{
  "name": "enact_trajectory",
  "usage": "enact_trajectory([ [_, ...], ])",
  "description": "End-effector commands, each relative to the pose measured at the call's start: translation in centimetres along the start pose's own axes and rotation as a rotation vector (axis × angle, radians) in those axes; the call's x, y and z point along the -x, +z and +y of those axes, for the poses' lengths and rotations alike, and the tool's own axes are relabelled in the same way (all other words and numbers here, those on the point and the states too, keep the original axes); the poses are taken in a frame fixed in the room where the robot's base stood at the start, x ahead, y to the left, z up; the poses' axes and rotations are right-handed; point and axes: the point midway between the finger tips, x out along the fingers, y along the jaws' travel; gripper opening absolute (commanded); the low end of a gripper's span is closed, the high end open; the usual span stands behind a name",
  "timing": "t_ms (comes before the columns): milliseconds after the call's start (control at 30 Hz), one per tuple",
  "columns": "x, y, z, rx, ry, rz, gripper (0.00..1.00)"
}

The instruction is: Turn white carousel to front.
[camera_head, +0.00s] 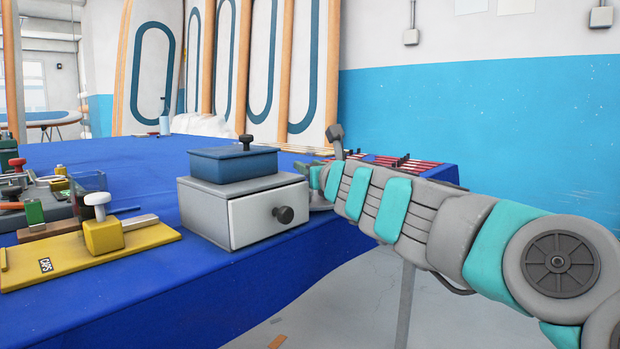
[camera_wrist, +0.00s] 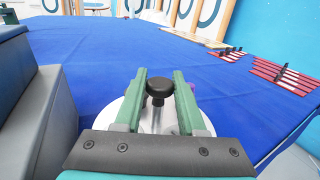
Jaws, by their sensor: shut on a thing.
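The white carousel (camera_wrist: 118,108) is a round disc below my gripper (camera_wrist: 160,80) in the wrist view, with a black knob (camera_wrist: 158,88) on an upright post. My two green fingers stand on either side of the knob and are shut on it. A small purple thing (camera_wrist: 191,87) shows by the right finger, partly hidden. My gripper and wrist hide much of the disc. In the head view only a bit of the carousel (camera_head: 319,204) shows beside the grey drawer box, under the end of my arm.
The grey box (camera_head: 205,211) with a white, black-knobbed drawer and a blue lidded box (camera_head: 232,167) on top stands close left of my gripper. Red racks (camera_head: 405,163) lie behind my arm. A yellow board (camera_head: 150,244) lies at left.

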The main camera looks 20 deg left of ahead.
Motion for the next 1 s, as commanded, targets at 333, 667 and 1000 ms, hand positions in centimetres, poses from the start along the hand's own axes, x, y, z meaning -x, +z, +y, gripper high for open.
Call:
enact_trajectory([
  [333,0.09,0.09,0.04,-0.001,-0.066,-0.001,0.00],
  [667,0.10,0.09,0.02,-0.001,-0.065,-0.001,0.55],
  [1000,0.10,0.09,0.00,-0.001,-0.066,-0.001,0.67],
])
